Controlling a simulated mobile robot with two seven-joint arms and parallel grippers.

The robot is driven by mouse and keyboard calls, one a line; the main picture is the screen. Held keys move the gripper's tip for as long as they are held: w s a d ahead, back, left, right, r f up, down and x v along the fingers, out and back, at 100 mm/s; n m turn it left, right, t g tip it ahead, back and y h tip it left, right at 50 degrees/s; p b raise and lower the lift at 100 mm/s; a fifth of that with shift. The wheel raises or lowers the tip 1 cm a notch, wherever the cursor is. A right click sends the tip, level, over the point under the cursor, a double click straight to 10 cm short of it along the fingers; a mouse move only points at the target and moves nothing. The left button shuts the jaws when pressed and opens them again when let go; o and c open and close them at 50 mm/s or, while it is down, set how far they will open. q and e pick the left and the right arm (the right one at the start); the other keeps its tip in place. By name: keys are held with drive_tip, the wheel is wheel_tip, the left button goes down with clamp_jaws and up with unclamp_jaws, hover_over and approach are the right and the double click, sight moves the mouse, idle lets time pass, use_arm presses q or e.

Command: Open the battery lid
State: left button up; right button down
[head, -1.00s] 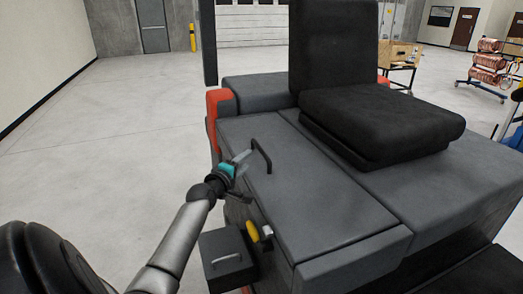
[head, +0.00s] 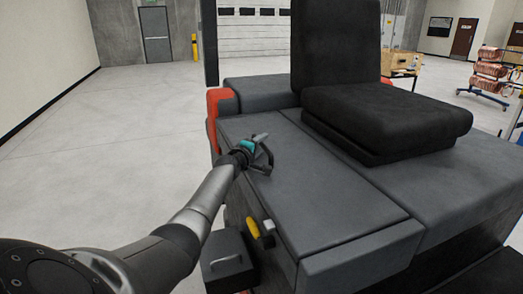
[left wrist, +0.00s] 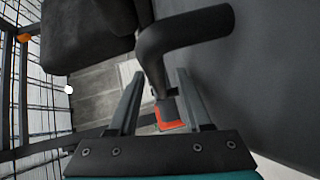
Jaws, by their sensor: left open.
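The battery lid (head: 330,200) is a flat dark grey cover on the near side of the vehicle, and it lies closed. Its black bar handle (head: 268,158) stands near the far left edge of the lid. My left gripper (head: 256,141) is open at the handle and partly hides it. In the left wrist view, the handle (left wrist: 190,32) bends in front of the gripper (left wrist: 160,78), and one section runs down between the open fingers. I cannot tell whether a finger touches it. My right gripper is out of view.
A black seat (head: 385,115) stands behind the lid on the right. A yellow knob (head: 252,228) and a small box with a handle (head: 228,262) are on the near side. An orange-red post (head: 215,108) rises at the far left corner. Floor at left is clear.

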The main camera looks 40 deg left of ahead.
use_arm(q)
drive_tip(key=shift+w, duration=0.25)
clamp_jaws()
idle(0.3)
idle(1.0)
